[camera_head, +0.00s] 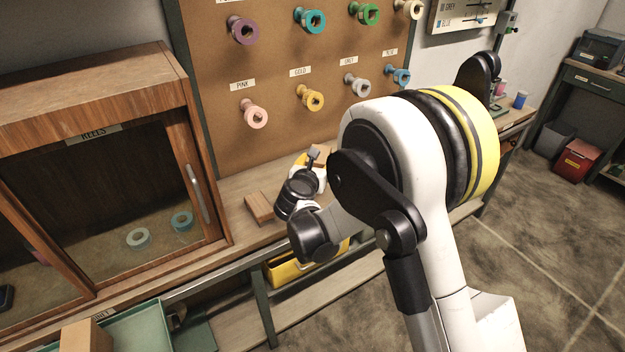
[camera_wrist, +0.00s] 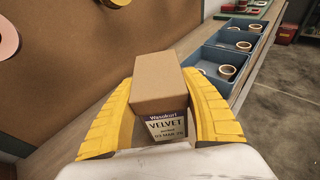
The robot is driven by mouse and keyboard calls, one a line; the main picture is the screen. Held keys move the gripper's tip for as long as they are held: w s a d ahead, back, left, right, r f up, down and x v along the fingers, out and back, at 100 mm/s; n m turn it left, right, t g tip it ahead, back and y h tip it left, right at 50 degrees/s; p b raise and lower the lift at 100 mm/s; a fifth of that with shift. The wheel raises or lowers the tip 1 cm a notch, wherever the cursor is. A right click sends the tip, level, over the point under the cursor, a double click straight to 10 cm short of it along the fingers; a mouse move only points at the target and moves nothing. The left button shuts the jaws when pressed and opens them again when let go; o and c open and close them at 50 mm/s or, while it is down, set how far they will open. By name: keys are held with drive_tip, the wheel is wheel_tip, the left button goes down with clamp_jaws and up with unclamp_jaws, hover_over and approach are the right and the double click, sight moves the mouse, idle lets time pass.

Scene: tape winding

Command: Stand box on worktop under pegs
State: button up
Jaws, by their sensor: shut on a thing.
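A brown cardboard box (camera_wrist: 158,84) with a white and purple label reading "VELVET" sits between the two yellow fingers of my gripper (camera_wrist: 161,100) in the wrist view. The fingers are shut on its sides. In the head view the box (camera_head: 321,154) shows small beyond my wrist, partly hidden by my gripper (camera_head: 312,160). It is over or on the worktop (camera_head: 237,187), below the pegboard; I cannot tell whether it touches. The pegs carry reels, with pink (camera_head: 254,113), gold (camera_head: 310,98), grey (camera_head: 356,85) and blue (camera_head: 398,76) in the lower row.
A small wooden block (camera_head: 259,207) lies on the worktop left of my gripper. A wooden cabinet (camera_head: 95,80) with a glass door and reels inside stands left. Blue bins (camera_wrist: 225,60) with tape rolls line the worktop in the wrist view. A yellow bin (camera_head: 285,270) is below.

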drive_tip(key=shift+w+a+f, duration=0.55)
drive_tip(key=shift+w+a, duration=0.1)
drive_tip(key=shift+a, duration=0.05)
wheel_tip(320, 180, down, 4)
drive_tip(key=b, duration=0.2)
drive_tip(key=shift+f+b, duration=0.1)
drive_tip(key=shift+b, duration=0.3)
drive_tip(key=o, duration=1.2)
